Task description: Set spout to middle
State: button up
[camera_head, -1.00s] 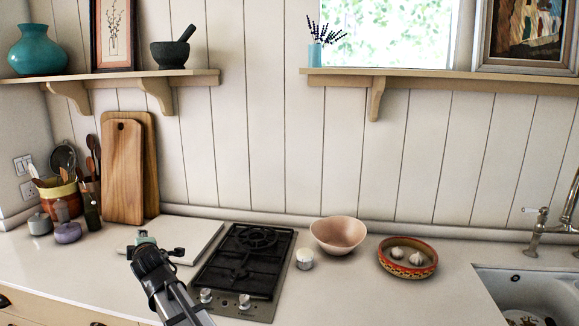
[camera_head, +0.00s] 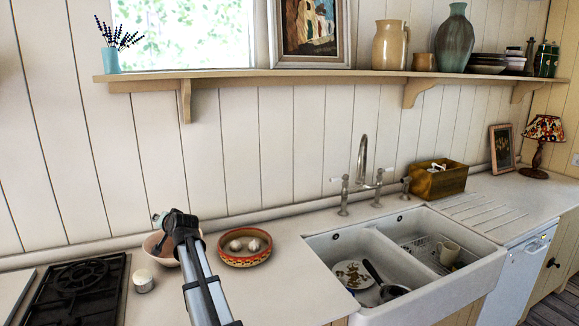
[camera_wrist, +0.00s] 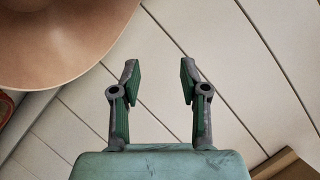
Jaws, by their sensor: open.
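The metal tap with its tall hooked spout (camera_head: 363,155) stands behind the white double sink (camera_head: 335,236), between two white-handled levers. The spout is upright; from here I cannot tell exactly how far it is turned over the basins. My gripper (camera_head: 158,217) is well to the left of the tap, in front of the pink bowl, and mostly hidden by my arm in the head view. In the wrist view my gripper (camera_wrist: 158,78) has its two fingers apart with nothing between them. The tap is not in the wrist view.
The pink bowl (camera_head: 153,249) and a red patterned dish (camera_head: 245,260) with garlic are near my arm. A wooden box (camera_head: 436,182) stands right of the tap. The sink holds a plate, a pan and a mug (camera_head: 449,252). A shelf (camera_head: 300,80) runs above.

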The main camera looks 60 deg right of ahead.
jog(key=s+d+r+m+h, duration=0.1)
jog(key=s+d+m, duration=0.5)
jog(key=d, duration=0.4)
jog(key=s+d+r+m+h, duration=0.1)
jog(key=s+d+m, duration=0.3)
jog(key=s+d, duration=0.5)
jog(key=m+h+p, duration=0.3)
jog(key=m+h, duration=0.4)
jog(key=m, duration=1.6)
send_near(360, 169)
jog(key=p+x, duration=0.4)
jog(key=x, duration=0.7)
grip_shut()
